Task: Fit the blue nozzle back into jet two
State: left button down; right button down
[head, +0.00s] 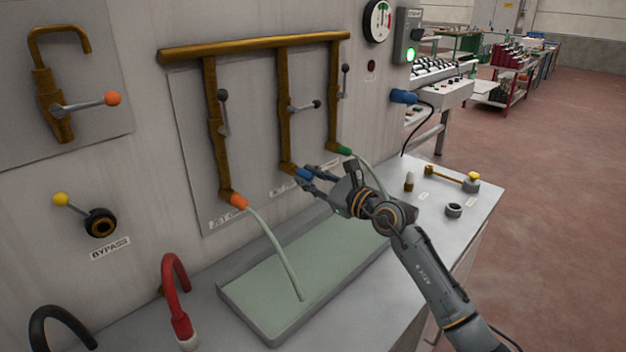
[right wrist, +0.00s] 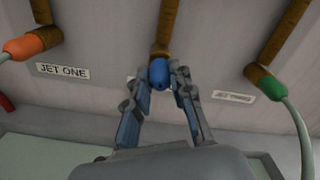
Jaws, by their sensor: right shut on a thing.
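The blue nozzle (head: 303,173) is at the lower end of the middle brass pipe (head: 286,115), the jet two pipe between jet one and jet three. My right gripper (head: 310,180) is shut on the nozzle. In the right wrist view the fingers flank the blue nozzle (right wrist: 158,74), which lines up with the brass pipe end (right wrist: 162,35). The nozzle and pipe end look touching; I cannot tell how deep it sits. The jet two label is mostly hidden by the gripper. The jet two lever (head: 305,106) points sideways. My left gripper is not in view.
The orange nozzle (head: 238,200) and green nozzle (head: 344,150) flank jet two, each with a pale curved stream. A shallow tray (head: 232,298) lies below. A red hose (head: 175,290) stands at left. Small parts, including a dark ring (head: 454,210), sit on the right bench.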

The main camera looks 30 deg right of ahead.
jog(key=shift+x, duration=0.8)
jog(key=c, duration=1.1)
grip_release()
jog(key=v, duration=1.2)
